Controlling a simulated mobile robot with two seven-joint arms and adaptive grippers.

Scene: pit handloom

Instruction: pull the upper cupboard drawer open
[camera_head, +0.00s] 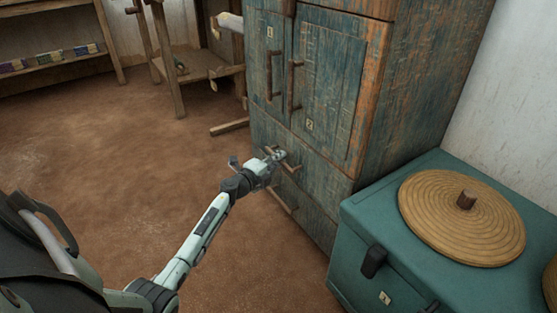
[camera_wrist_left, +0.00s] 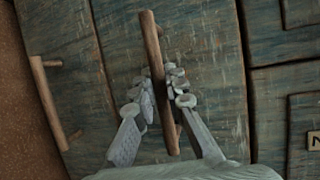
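The tall worn blue-green cupboard (camera_head: 420,70) stands right of centre in the head view. The upper drawer (camera_head: 318,180) is below its doors, and its front looks flush with the cupboard. Its wooden bar handle (camera_wrist_left: 151,42) runs between the fingers of my left gripper (camera_wrist_left: 160,86) in the left wrist view. The fingers are closed in on both sides of the bar, near its middle. In the head view my left gripper (camera_head: 276,157) is at this handle and hides part of it. My right gripper is not in view.
The lower drawer handle (camera_head: 280,200) is just below my left gripper. A teal chest (camera_head: 362,220) with a round woven lid (camera_head: 440,215) stands right of the cupboard. A wooden frame (camera_head: 200,65) and shelf (camera_head: 50,62) are at the back. The brown floor at left is clear.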

